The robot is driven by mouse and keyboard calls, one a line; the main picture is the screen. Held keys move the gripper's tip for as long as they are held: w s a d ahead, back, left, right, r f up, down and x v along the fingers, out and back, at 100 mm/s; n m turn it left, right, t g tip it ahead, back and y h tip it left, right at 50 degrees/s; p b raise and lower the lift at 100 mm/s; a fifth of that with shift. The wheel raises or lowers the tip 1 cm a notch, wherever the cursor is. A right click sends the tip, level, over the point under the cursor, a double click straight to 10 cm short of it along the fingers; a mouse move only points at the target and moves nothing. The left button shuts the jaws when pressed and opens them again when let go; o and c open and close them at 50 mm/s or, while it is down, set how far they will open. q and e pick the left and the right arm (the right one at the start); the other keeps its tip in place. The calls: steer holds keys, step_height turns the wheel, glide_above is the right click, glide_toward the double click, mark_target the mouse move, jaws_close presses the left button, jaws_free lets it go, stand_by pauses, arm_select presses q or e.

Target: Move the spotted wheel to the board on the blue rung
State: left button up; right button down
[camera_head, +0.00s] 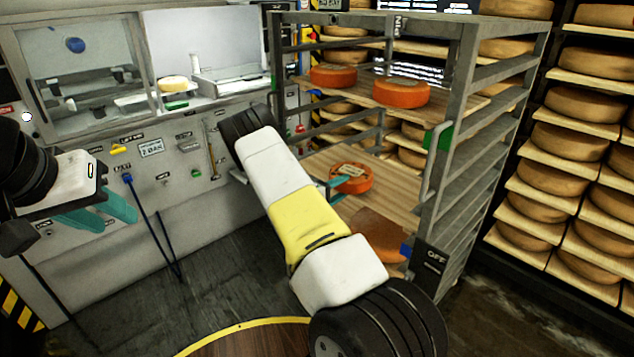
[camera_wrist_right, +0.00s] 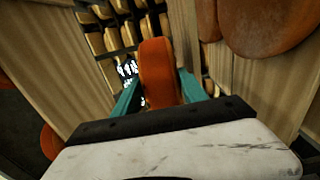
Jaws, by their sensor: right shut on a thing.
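An orange wheel (camera_head: 354,181) with pale patches on its top is at the middle board (camera_head: 385,200) of the rack. Whether the patches are spots is too small to tell. My right gripper (camera_head: 335,182) is mostly hidden behind my own arm; one teal finger shows beside this wheel. In the right wrist view, its teal fingers are shut on an orange wheel (camera_wrist_right: 158,75). A blue marker (camera_head: 405,250) sits on the rack's front post, lower down, by a brown surface (camera_head: 378,232). My left gripper (camera_head: 108,210) is open and empty at the far left.
Metal rack posts and rungs (camera_head: 480,140) stand close to my right arm. Full cheese shelves (camera_head: 560,180) fill the right. A machine (camera_head: 110,70) stands left.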

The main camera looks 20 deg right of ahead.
steer(key=shift+x, duration=1.2)
steer(key=shift+f, duration=1)
steer(key=shift+f, duration=0.3)
steer(key=c, duration=0.6)
jaws_free()
steer(key=shift+f, duration=0.1)
